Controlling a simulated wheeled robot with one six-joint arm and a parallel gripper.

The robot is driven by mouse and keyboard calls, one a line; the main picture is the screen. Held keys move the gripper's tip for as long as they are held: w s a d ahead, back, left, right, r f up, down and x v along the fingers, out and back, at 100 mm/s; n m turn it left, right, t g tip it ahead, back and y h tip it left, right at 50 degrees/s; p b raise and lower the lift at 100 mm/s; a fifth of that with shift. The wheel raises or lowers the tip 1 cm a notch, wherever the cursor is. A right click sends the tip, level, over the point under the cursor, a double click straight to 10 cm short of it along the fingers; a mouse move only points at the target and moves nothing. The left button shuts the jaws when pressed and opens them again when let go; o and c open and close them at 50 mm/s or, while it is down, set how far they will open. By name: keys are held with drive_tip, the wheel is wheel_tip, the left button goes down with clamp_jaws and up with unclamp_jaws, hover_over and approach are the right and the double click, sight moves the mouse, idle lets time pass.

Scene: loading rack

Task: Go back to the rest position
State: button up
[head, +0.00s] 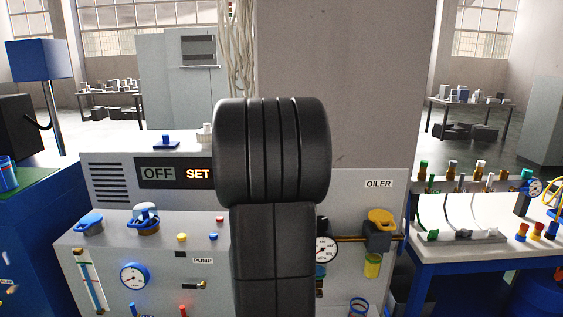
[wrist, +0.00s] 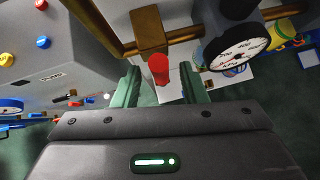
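My gripper (wrist: 161,77) shows in the wrist view with its two green fingers spread apart. A red handle (wrist: 158,68) on a brass pipe fitting (wrist: 148,30) appears in the gap between the fingertips. There is a gap on both sides of it, and I see no finger touching it. How far it is beyond the tips is hard to tell. In the head view my dark arm stands upright in the middle and hides my gripper and part of the machine (head: 105,258) behind it.
A pressure gauge (wrist: 238,50) is close on the right of my gripper. The grey panel (wrist: 85,65) with coloured buttons is on the left. In the head view, a yellow valve (head: 381,218) and a blue bench (head: 480,262) with bottles stand right of my arm.

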drive_tip(key=shift+b+x, duration=0.35)
drive_tip(key=shift+x, duration=0.85)
drive_tip(key=shift+f, duration=0.1)
drive_tip(key=shift+s+a+n+h, duration=0.1)
drive_tip(key=shift+a+n+h, duration=0.25)
drive_tip(key=shift+h, duration=0.25)
drive_tip(key=shift+a, duration=0.1)
